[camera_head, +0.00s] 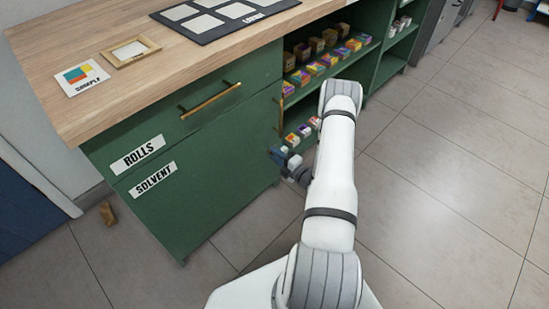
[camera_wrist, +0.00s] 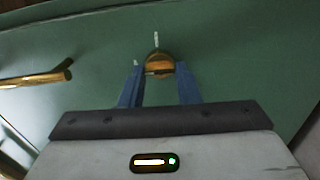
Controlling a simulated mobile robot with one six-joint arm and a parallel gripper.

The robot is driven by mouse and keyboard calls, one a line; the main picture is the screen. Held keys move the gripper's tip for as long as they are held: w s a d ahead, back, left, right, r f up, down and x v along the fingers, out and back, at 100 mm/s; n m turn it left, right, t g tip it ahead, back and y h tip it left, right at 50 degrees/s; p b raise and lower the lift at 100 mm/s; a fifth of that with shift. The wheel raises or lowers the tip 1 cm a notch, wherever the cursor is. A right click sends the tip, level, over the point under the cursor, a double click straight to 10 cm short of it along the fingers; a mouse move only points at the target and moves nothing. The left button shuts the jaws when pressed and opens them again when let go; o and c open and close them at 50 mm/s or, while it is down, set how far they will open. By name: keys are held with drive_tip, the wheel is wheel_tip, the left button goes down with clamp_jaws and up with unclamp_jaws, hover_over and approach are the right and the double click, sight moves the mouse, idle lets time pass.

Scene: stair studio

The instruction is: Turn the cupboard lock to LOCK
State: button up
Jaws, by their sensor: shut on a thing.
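The green cupboard (camera_head: 225,180) stands under a wooden worktop, with a SOLVENT label on its door. In the wrist view the cupboard's lock (camera_wrist: 158,58) is a small round brass knob on the green face. A white tick mark is just above it, and a fainter one is to its upper left. The two blue fingers of my gripper (camera_wrist: 159,80) are on either side of the knob and shut on it. Which way the knob points is hard to tell, and no lettering is readable. In the head view my gripper (camera_head: 279,156) is at the cupboard front and the lock is hidden.
A brass bar handle (camera_wrist: 40,78) is left of the lock in the wrist view. A drawer handle (camera_head: 210,101) and a ROLLS label are above the door. Open shelves (camera_head: 325,65) with small boxes stand right of it. Tiled floor (camera_head: 440,190) is clear at right.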

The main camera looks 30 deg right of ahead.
drive_tip(key=shift+a+f+n, duration=0.15)
drive_tip(key=shift+a+n, duration=0.05)
drive_tip(key=shift+n, duration=0.1)
drive_tip(key=o, duration=1)
drive_tip(key=shift+d, duration=0.1)
drive_tip(key=shift+c, duration=0.2)
drive_tip(key=shift+d, duration=0.1)
drive_tip(key=p+v, duration=0.1)
drive_tip(key=v, duration=0.6)
drive_tip(key=shift+s+p, duration=0.4)
drive_tip(key=shift+d, duration=0.1)
